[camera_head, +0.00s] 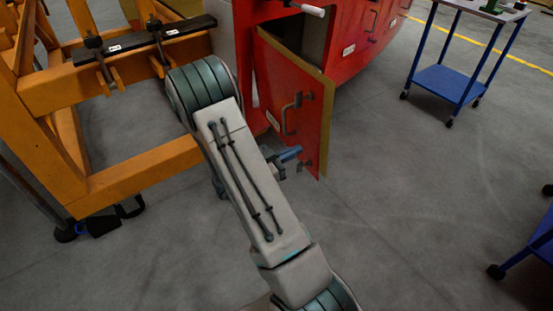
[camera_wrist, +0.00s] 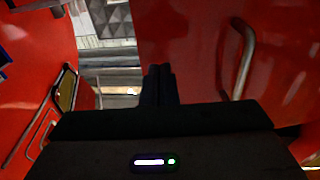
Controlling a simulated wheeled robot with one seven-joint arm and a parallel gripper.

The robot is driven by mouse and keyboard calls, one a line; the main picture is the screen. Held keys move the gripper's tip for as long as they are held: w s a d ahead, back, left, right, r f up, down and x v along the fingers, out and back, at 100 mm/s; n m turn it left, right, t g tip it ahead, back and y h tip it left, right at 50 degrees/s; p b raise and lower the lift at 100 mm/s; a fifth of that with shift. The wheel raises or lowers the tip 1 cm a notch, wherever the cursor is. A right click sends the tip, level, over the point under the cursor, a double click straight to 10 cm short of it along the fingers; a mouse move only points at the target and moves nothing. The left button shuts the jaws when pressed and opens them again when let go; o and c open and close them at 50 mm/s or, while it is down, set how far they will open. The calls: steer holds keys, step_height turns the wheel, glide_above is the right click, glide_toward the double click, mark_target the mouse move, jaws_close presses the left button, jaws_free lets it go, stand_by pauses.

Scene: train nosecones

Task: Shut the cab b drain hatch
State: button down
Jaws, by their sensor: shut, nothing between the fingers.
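A red hatch door (camera_head: 297,115) stands open on the red nosecone, swung outward, with a dark opening behind it. It has a grey bar handle (camera_head: 288,116) and a small white label too small to read, so I cannot tell whether it is the cab b drain hatch. In the wrist view a red panel (camera_wrist: 190,45) with a bar handle (camera_wrist: 243,58) fills the right side. My gripper (camera_wrist: 158,72) is shut and empty, its fingertips left of that handle, seemingly close to the panel's edge; contact is unclear. In the head view my arm partly hides the gripper near the door's lower part.
An orange frame (camera_head: 130,182) stands close on the left of my arm, with a dark clamp bar (camera_head: 140,40) on top. A blue trolley (camera_head: 450,82) stands at the back right. Another blue trolley edge (camera_head: 530,250) shows at right. The floor before the door is clear.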

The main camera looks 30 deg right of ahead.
mark_target(314, 141)
steer(key=d, duration=0.4)
steer(key=shift+d+r, duration=0.1)
steer(key=shift+r, duration=0.1)
steer(key=shift+d, duration=0.1)
